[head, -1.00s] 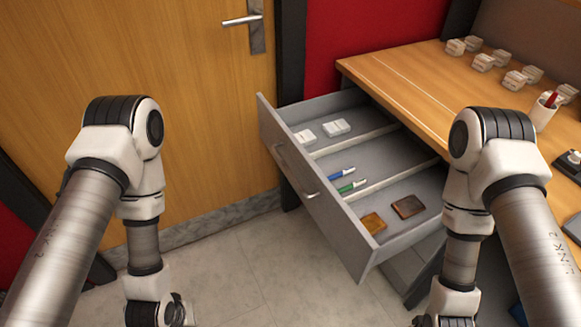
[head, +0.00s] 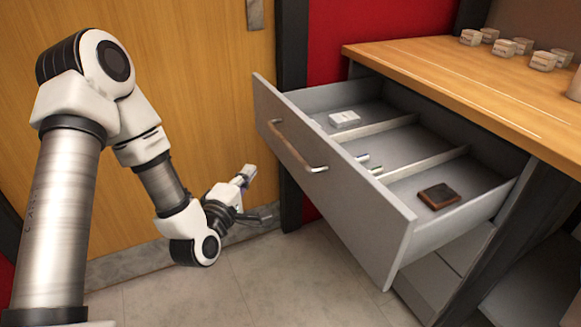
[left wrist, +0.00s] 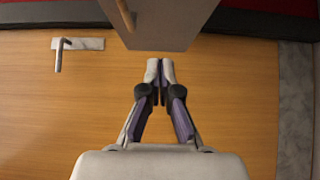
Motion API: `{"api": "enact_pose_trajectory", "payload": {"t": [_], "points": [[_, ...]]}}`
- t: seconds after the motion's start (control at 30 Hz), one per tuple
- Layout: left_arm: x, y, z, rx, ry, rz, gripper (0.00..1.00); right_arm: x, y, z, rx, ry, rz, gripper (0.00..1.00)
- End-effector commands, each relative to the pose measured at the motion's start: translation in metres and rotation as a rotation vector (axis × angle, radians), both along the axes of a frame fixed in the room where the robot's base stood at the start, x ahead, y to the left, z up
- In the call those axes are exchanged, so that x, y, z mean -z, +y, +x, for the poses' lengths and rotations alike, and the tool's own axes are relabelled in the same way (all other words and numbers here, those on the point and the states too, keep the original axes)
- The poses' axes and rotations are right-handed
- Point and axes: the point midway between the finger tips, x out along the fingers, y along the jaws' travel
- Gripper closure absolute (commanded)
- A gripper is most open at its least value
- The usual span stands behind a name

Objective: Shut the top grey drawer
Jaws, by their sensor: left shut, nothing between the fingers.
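The top grey drawer (head: 345,205) stands well open under the wooden desk, with a metal bar handle (head: 296,149) on its front. Inside it are a small white block (head: 344,118), the ends of two pens (head: 369,162) and a dark brown square item (head: 439,196). My left gripper (head: 249,176) is shut and empty, to the left of the drawer front and apart from it in the head view. In the left wrist view the shut fingertips (left wrist: 160,66) lie just below the edge of the grey drawer front (left wrist: 160,22). My right gripper is out of view.
The wooden desk top (head: 440,80) holds several small pale blocks at the back. A wooden door (head: 190,60) with a metal handle stands behind my left arm. Lower grey drawers (head: 440,275) sit beneath the open one. The tiled floor (head: 270,285) in front is clear.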

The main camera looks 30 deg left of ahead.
Motion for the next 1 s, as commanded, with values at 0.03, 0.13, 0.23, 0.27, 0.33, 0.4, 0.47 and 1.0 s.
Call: {"api": "enact_pose_trajectory", "payload": {"t": [0.03, 0.13, 0.23, 0.27, 0.33, 0.4, 0.47, 1.0], "points": [[-0.003, 0.000, 0.004, 0.001, -0.002, 0.002, 1.00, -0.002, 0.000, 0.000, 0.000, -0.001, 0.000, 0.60], [-0.003, 0.001, 0.016, 0.002, -0.001, 0.004, 1.00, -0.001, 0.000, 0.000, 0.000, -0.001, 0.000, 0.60], [-0.002, 0.004, 0.036, 0.002, -0.001, 0.005, 1.00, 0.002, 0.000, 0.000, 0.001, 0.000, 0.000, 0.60], [-0.002, 0.004, 0.043, 0.002, -0.002, 0.006, 1.00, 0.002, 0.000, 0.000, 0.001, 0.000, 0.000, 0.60], [-0.001, 0.006, 0.058, 0.002, 0.000, 0.006, 1.00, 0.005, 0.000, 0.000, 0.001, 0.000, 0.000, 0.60], [-0.002, 0.008, 0.074, 0.002, -0.001, 0.005, 1.00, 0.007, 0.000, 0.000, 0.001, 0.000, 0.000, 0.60], [-0.001, 0.010, 0.087, 0.002, 0.000, 0.006, 1.00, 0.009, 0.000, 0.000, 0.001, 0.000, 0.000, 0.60], [-0.002, -0.013, 0.129, 0.001, 0.004, 0.001, 1.00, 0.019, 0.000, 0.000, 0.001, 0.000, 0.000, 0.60]]}}
